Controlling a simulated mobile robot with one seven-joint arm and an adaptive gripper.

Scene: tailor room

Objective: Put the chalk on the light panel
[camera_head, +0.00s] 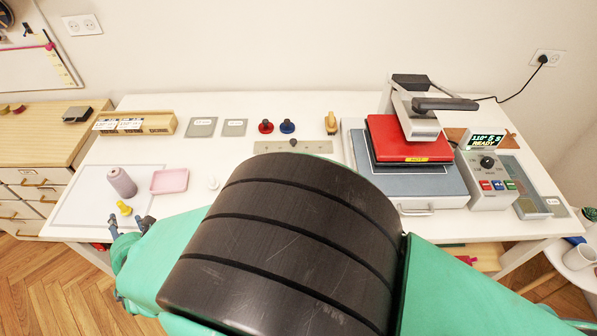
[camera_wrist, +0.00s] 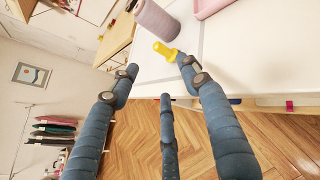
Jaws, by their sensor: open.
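A pale, thin-outlined rectangle (camera_head: 80,190) at the table's left end looks like the light panel. A small yellow peg-like piece (camera_head: 123,208) with a wider end stands on it; it also shows in the wrist view (camera_wrist: 163,50). I cannot tell for sure which piece is the chalk. My gripper (camera_head: 130,228) is open and empty at the table's front left edge. In the wrist view, my fingertips (camera_wrist: 156,66) are spread, with the yellow piece just beyond them, close to the right fingertip.
A red heat press (camera_head: 408,138) and control box (camera_head: 487,180) occupy the right. My arm hides the table's middle front.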

